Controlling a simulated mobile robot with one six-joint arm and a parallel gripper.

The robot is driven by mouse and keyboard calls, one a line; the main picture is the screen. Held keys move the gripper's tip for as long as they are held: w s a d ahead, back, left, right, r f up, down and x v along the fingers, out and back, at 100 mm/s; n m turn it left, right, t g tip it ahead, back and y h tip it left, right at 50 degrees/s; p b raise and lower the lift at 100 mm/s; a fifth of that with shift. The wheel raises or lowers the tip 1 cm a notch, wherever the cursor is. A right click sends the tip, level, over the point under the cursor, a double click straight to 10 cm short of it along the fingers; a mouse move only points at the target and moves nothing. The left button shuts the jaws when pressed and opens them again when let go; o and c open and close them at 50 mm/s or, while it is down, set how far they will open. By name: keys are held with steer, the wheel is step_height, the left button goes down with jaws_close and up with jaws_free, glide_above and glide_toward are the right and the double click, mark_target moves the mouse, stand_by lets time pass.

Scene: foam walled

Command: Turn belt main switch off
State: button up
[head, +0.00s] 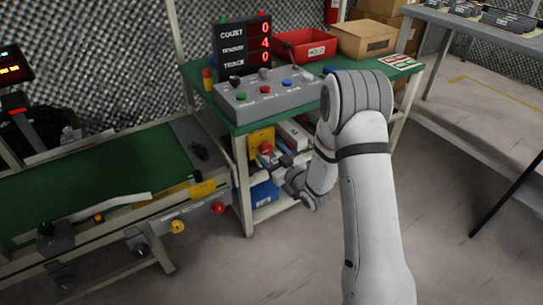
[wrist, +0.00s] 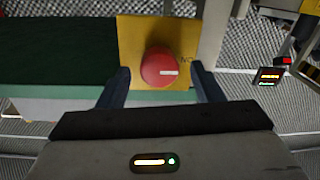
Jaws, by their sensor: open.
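The belt main switch is a round red knob (wrist: 160,69) on a yellow plate (wrist: 137,38) in the wrist view. A white mark on the knob runs sideways toward its right edge. Dark lettering beside it is partly hidden by my right finger. My gripper (wrist: 160,78) is open, with one finger on each side of the knob. I cannot tell whether either finger touches it. In the head view the yellow plate (head: 257,137) and red knob (head: 266,148) are below the green bench's front edge, with my gripper (head: 270,160) in front of them.
The green-topped bench (head: 225,112) carries a button box (head: 268,97), a count display (head: 243,45), a red bin (head: 305,45) and a cardboard box (head: 364,40). A conveyor (head: 95,172) stands at left. A blue bin (head: 263,194) sits below the gripper. Floor at right is clear.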

steer(key=shift+w+a, duration=0.1)
steer(key=shift+c, duration=0.4)
steer(key=c, duration=0.9)
